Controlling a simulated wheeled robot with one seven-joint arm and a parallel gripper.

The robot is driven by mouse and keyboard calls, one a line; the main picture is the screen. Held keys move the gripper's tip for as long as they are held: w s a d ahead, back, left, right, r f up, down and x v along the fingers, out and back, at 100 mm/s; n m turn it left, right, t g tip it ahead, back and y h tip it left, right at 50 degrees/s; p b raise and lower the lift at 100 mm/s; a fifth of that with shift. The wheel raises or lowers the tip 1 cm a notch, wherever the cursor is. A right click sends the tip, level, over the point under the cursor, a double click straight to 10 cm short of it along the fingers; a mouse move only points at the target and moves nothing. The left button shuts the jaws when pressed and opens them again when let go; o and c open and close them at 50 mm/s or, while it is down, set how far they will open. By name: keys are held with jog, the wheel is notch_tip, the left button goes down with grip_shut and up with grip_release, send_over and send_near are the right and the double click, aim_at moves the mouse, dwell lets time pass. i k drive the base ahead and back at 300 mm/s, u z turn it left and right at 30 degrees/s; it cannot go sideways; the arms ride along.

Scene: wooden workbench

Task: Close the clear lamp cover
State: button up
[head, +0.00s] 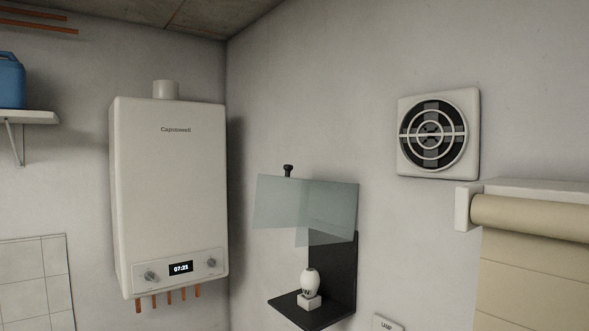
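The clear lamp cover (280,208) is a bluish see-through box or panel on a dark wall bracket (342,262). It stands raised and tilted outward, above the white lamp (310,283). A small black knob (288,171) sticks up above the cover's top edge. The lamp rests on the bracket's black base shelf (322,316), open to the front and left with a gap under the cover. My gripper is not in the head view.
A white boiler (170,200) hangs left of the lamp, with copper pipes below it. A wall fan (433,134) and a beige roll (530,215) are at the right. Space left of the cover looks clear.

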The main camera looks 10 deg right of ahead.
aim_at(288, 168)
jog(key=u, duration=0.8)
jog(key=i, duration=0.9)
jog(key=z, duration=0.45)
